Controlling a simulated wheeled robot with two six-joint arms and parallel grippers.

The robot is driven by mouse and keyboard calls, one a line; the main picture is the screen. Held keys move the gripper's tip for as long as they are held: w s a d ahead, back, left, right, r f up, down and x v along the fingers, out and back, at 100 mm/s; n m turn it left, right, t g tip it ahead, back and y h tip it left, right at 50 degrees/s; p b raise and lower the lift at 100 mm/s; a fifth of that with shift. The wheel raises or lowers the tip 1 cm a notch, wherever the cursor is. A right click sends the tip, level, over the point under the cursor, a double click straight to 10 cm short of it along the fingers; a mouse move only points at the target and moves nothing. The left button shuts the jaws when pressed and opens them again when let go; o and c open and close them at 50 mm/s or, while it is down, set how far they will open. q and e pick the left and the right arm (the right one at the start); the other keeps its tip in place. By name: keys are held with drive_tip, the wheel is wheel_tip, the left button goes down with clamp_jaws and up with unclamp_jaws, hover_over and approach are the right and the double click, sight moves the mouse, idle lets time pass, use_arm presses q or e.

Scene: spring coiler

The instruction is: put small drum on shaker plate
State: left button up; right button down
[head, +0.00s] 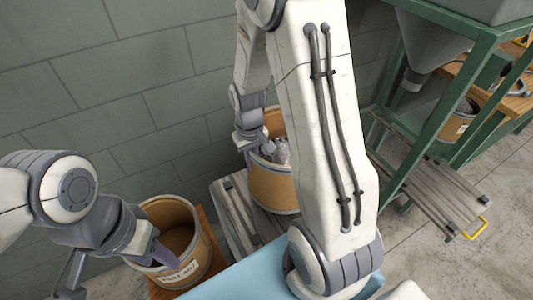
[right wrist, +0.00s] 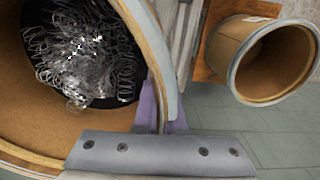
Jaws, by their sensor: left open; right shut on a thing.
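A tan drum (head: 272,188) holding shiny coiled springs (head: 283,152) stands behind my right arm at the grey slatted plate (head: 222,212); the arm hides its right side. My right gripper (head: 255,142) is shut on its rim. In the right wrist view the purple fingers (right wrist: 160,108) grip the wall of this drum (right wrist: 25,125), with springs (right wrist: 85,55) inside. I cannot tell whether it rests on the plate. A second tan drum (head: 190,268) with a white label stands at the lower left. My left gripper (head: 120,266) is open, one purple finger at that drum's left rim.
The second drum looks empty in the right wrist view (right wrist: 275,65) and stands on a wooden base (head: 212,250). A green frame (head: 440,120) carries a hopper (head: 432,45) at right. Below is another slatted platform (head: 440,195) with a yellow handle (head: 475,230). A block wall closes the back.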

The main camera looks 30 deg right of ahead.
drive_tip(key=w+a+f, duration=0.1)
drive_tip(key=a+f, duration=0.3)
drive_tip(key=f, duration=0.2)
drive_tip(key=shift+a+f+p, duration=0.35)
drive_tip(key=shift+a+f, duration=0.05)
drive_tip(key=shift+f, duration=0.15)
drive_tip(key=c, duration=1)
unclamp_jaws()
wheel_tip(320, 180, up, 11)
drive_tip(key=s+a+r+n, duration=0.4)
drive_tip(key=s+a+r, duration=0.1)
drive_tip(key=s, duration=0.5)
drive_tip(key=s+a+r+n+y, duration=0.1)
drive_tip(key=s+a+r+n, duration=0.2)
drive_tip(key=s+a+r, duration=0.2)
drive_tip(key=s+a, duration=0.3)
drive_tip(key=s, duration=0.2)
drive_tip(key=shift+a+n, duration=0.25)
drive_tip(key=shift+n, duration=0.15)
